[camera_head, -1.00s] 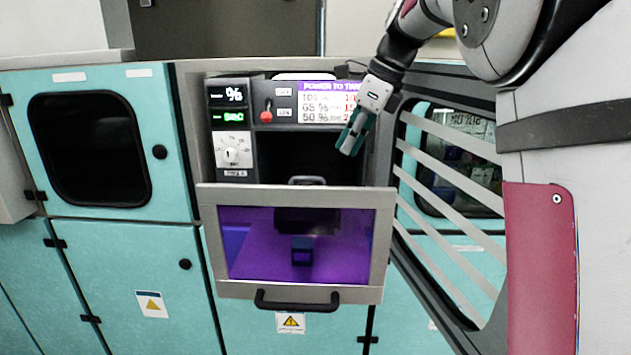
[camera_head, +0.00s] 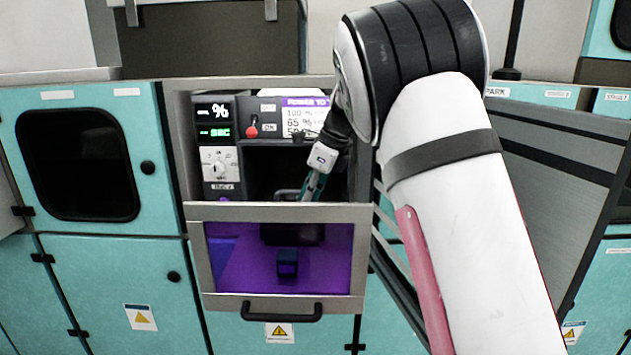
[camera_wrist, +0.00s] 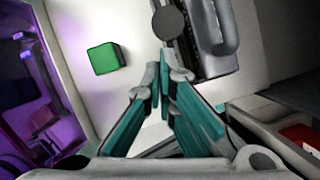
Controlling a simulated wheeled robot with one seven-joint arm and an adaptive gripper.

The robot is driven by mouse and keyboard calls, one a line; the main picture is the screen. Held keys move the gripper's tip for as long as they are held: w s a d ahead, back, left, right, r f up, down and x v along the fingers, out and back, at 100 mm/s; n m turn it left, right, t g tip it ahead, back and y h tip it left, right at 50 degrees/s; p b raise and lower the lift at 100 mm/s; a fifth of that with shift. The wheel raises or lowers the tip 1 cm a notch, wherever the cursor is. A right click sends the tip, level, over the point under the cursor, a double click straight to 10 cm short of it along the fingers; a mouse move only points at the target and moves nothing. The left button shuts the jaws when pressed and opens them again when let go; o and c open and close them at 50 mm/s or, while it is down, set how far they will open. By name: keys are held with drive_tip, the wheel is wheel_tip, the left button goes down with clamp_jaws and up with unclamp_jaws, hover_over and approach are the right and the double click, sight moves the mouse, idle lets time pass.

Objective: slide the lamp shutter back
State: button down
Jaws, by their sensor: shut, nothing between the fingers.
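My gripper (camera_head: 312,192) is inside the open bay of the UV cabinet, just above the top edge of the windowed door. Its teal fingers are together and empty in the wrist view (camera_wrist: 160,80). A dark slab with a grey loop handle (camera_wrist: 225,40), which looks like the lamp shutter, lies ahead and right of the fingertips, apart from them. In the head view its handle (camera_head: 287,195) shows just left of my fingers, partly hidden by the door frame. I cannot tell whether they touch there.
A green block (camera_wrist: 105,58) sits on the pale surface left of the fingers. The windowed door (camera_head: 280,258) glows purple, with a small dark block (camera_head: 287,263) behind it. A control panel (camera_head: 218,150) with a red-tipped toggle (camera_head: 252,130) stands at the bay's upper left.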

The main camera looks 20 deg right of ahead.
drive_tip(key=shift+a+f, duration=0.1)
drive_tip(key=shift+f, duration=0.15)
drive_tip(key=w+a+b, duration=0.1)
drive_tip(key=w+a, duration=0.1)
drive_tip(key=a, duration=0.6)
drive_tip(key=shift+w, duration=0.35)
drive_tip(key=shift+r, duration=0.1)
